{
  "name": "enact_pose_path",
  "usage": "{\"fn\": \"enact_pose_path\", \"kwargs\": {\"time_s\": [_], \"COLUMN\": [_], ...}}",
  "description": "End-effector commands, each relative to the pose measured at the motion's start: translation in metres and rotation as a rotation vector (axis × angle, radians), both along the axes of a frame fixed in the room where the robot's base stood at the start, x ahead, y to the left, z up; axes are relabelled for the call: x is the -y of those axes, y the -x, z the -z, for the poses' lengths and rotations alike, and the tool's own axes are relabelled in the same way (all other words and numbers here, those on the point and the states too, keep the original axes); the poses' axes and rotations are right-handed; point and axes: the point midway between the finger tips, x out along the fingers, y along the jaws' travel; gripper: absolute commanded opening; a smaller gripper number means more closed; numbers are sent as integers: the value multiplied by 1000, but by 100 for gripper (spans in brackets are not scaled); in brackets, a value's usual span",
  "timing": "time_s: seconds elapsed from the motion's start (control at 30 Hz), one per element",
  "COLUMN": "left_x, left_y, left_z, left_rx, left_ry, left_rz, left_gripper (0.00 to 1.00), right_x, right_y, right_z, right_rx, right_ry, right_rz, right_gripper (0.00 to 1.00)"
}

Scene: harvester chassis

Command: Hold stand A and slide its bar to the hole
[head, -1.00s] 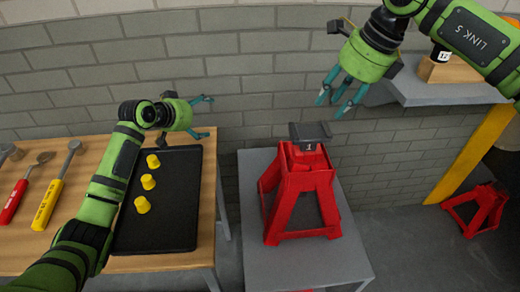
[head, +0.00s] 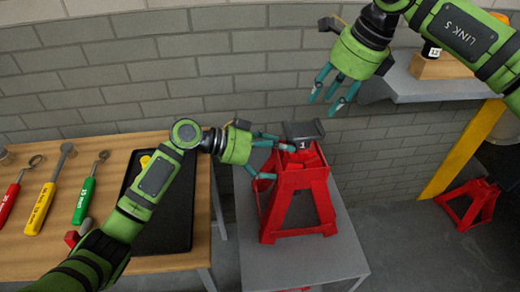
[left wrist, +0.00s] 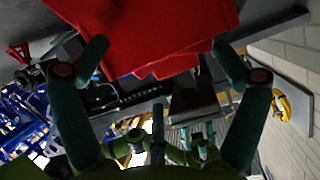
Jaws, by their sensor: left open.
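A red jack stand (head: 300,205) with a dark saddle (head: 303,131) marked 1 on top stands upright on a grey table (head: 315,262). My left gripper (head: 264,158) is open at the stand's upper left side, its fingers pointing right toward the stand's top. In the left wrist view the red stand (left wrist: 150,30) fills the top, between and beyond the open fingers (left wrist: 150,75); contact cannot be told. My right gripper (head: 331,90) is open and empty above and slightly right of the saddle. The stand's bar and hole cannot be made out.
A wooden table (head: 110,258) at left holds a black tray (head: 165,235) and several tools with coloured handles. A grey shelf (head: 440,88) is at right. Another red stand (head: 472,203) is on the floor at right.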

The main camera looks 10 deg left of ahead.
Motion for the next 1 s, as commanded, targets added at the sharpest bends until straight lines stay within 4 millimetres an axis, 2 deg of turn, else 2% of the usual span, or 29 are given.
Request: {"fn": "enact_pose_path", "kwargs": {"time_s": [0.1,0.3,0.5,0.77,0.8,0.87,0.9,1.0], "left_x": [22,47,57,58,58,58,58,58], "left_y": [-7,-16,-19,-20,-20,-20,-20,-20], "left_z": [8,19,24,25,25,25,25,25], "left_rx": [-1,-1,0,0,0,0,0,0], "left_ry": [2,1,0,0,0,0,0,0], "left_rz": [1,0,-2,-2,-2,-2,-2,-2], "left_gripper": [96,96,96,96,88,64,48,9], "right_x": [0,0,0,0,0,0,0,0], "right_y": [0,0,0,0,0,0,0,0], "right_z": [0,0,0,0,0,0,0,0], "right_rx": [0,0,0,0,0,0,0,0], "right_ry": [0,0,0,0,0,0,0,0], "right_rz": [0,0,0,0,0,0,0,0], "right_gripper": [39,39,39,39,39,39,39,39]}}
